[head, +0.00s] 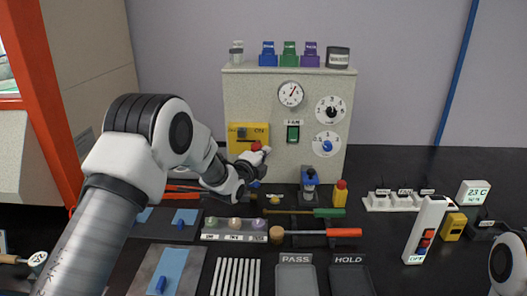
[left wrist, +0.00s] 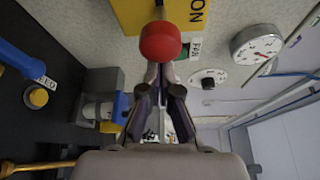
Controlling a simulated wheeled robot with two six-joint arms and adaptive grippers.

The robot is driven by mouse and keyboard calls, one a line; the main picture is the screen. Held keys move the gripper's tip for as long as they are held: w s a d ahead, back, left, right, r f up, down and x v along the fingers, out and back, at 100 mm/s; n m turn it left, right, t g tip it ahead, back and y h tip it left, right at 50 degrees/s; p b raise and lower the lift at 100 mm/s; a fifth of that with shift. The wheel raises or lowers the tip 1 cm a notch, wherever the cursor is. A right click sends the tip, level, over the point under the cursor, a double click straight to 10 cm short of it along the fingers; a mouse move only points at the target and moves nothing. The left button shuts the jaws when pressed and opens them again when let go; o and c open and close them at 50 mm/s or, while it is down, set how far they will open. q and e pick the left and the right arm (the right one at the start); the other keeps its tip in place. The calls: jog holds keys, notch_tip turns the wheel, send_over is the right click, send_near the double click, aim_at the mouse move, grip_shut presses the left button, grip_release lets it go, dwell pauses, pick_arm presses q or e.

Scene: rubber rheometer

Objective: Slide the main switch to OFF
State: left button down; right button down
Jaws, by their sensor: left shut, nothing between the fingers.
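The main switch is a yellow plate (head: 236,143) low on the left of the pale cabinet, with a red knob (head: 256,147) near its right end, below small lettering. In the left wrist view the red knob (left wrist: 160,42) stands over the plate's edge (left wrist: 130,12), where the letters ON show. My left gripper (head: 262,155) is shut and empty, its fingertips right by the knob. In the left wrist view the fingers (left wrist: 160,76) meet just below the knob; I cannot tell whether they touch it. My right gripper is not in view.
The cabinet front (head: 260,95) has dials and a green rocker switch (head: 293,133) to the right of the plate. A blue-topped device (head: 309,185) and a red-capped yellow bottle (head: 340,193) stand close by on the black bench. Tools, trays and strips lie in front.

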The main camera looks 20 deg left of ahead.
pick_arm(q)
jog(key=shift+f, duration=0.1)
jog(key=s+a, duration=0.1)
jog(key=a, duration=0.5)
jog(key=shift+s+a+b, duration=0.15)
jog(key=shift+s+b, duration=0.2)
jog(key=shift+b, duration=0.1)
